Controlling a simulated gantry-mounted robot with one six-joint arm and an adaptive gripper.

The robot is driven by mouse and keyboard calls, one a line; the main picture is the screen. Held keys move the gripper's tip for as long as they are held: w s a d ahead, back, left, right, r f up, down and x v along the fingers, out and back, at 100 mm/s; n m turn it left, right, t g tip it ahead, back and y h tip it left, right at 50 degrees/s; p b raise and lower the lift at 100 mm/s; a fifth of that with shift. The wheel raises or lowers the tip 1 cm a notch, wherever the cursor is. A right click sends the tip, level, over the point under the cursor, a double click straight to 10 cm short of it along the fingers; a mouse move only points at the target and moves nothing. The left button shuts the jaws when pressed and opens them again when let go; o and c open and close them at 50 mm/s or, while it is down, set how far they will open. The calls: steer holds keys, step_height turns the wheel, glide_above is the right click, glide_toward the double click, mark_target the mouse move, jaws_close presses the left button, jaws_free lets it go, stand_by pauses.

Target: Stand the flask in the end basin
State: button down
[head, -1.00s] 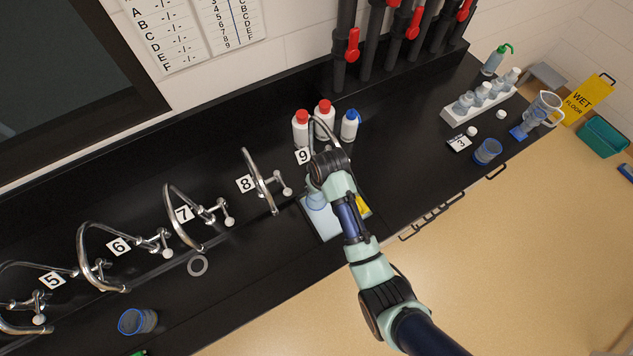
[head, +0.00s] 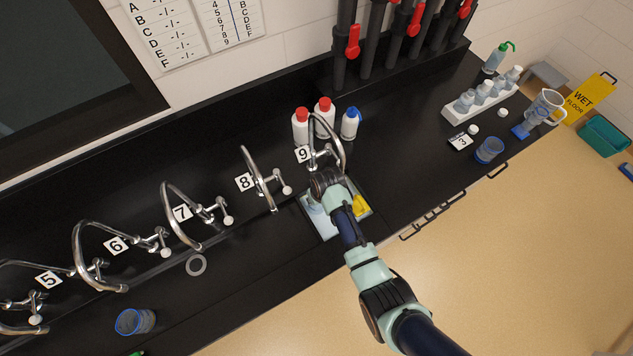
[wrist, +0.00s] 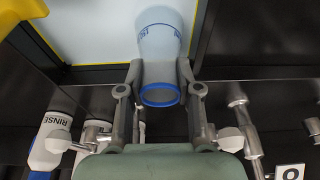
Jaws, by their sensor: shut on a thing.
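A clear flask with blue markings and a blue rim shows in the wrist view (wrist: 160,45). My gripper (wrist: 160,85) is shut on its neck, with the rim towards the camera. In the head view, my gripper (head: 322,192) is over the end basin (head: 326,232) below the tap marked 9, and hides most of the flask (head: 312,204). The basin has a pale floor and a dark edge, with a yellow patch (head: 361,206) at its right. I cannot tell whether the flask's base touches the basin floor.
Tap 9 (head: 341,142) arches close behind my gripper. Bottles with red and blue caps (head: 325,118) stand behind it. Tap 8 (head: 262,180) is to the left. A rack of small bottles (head: 482,98) is at the right.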

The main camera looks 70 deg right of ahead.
steer(key=shift+f, duration=0.15)
steer(key=c, duration=0.8)
jaws_free()
steer(key=p+v, duration=0.1)
steer(key=v, duration=1.1)
steer(key=shift+p, duration=0.4)
steer(key=shift+r, duration=0.2)
